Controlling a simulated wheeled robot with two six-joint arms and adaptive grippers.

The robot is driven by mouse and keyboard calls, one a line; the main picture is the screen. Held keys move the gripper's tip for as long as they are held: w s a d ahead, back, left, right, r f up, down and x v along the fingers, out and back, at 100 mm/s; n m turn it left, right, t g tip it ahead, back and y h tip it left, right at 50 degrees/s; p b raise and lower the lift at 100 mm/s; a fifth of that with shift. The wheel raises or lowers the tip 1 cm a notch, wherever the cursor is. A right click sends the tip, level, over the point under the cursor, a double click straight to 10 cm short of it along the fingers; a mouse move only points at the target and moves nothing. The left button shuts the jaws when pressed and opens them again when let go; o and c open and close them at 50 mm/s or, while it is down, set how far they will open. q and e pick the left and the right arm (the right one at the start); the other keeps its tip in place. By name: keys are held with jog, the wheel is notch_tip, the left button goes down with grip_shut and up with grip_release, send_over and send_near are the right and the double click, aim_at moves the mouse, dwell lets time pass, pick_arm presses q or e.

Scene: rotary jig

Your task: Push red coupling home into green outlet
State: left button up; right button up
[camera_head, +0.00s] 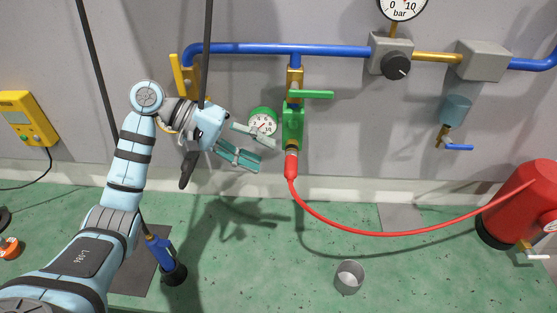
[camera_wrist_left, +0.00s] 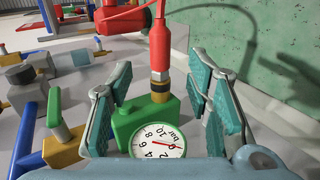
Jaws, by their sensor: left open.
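The green outlet (camera_head: 293,128) hangs from the blue pipe, below a brass fitting, with a green lever handle (camera_head: 312,94). The red coupling (camera_head: 291,164) is at its lower end, in line with it, with the red hose running on from it. In the left wrist view the red coupling (camera_wrist_left: 160,45) meets the green outlet (camera_wrist_left: 150,112) through a brass and dark collar (camera_wrist_left: 160,90). How deep it sits is unclear. My left gripper (camera_head: 268,153) is open and empty, left of the coupling. In its wrist view the spread fingers (camera_wrist_left: 160,72) frame the outlet and coupling, apart from both.
A round gauge (camera_head: 263,122) sits beside the outlet, close above my left fingers. The red hose sags to a red tank (camera_head: 524,203) on the right. A grey cup (camera_head: 349,276) stands on the green floor. A yellow box (camera_head: 27,118) is on the left wall.

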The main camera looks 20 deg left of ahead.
pick_arm(q)
jog(key=v, duration=0.5)
jog(key=shift+a+r, duration=0.1)
jog(key=shift+a, duration=0.15)
jog(key=shift+a, duration=0.1)
